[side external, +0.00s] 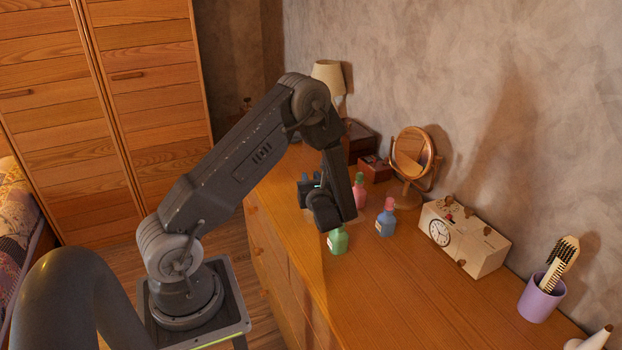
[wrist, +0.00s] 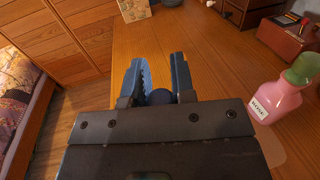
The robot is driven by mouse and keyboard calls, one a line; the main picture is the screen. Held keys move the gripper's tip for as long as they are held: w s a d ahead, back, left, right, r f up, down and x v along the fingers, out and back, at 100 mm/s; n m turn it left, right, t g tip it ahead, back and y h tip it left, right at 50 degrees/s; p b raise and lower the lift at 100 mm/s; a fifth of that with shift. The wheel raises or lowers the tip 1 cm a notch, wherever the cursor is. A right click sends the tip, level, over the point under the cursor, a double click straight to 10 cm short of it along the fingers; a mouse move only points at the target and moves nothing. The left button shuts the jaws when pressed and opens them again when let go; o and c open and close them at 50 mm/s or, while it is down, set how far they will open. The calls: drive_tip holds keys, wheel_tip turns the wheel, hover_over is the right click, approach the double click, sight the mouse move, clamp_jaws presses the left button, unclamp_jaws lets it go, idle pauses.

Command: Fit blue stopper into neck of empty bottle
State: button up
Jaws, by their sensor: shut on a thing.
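My gripper (wrist: 158,72) is shut on a dark blue rounded piece, the blue stopper (wrist: 160,97), which shows low between the two fingers in the wrist view. In the side view my gripper (side external: 309,185) is over the left part of the dresser top, partly hidden by my wrist. A green bottle (side external: 339,241) stands just below my wrist, its top partly covered, so I cannot tell whether its neck is empty. A pink bottle (side external: 359,197) with a green stopper stands behind it; it also shows at the right of the wrist view (wrist: 271,97). A blue bottle (side external: 386,224) wears a pink stopper.
A round mirror (side external: 412,153), a wooden clock box (side external: 464,238) and a purple cup (side external: 541,300) with a brush line the wall side. A lamp (side external: 328,75) and a red box (side external: 375,169) stand farther back.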

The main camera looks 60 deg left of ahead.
drive_tip(key=shift+f, duration=0.6)
drive_tip(key=o, duration=1)
drive_tip(key=v, duration=1.4)
drive_tip(key=shift+a, duration=0.1)
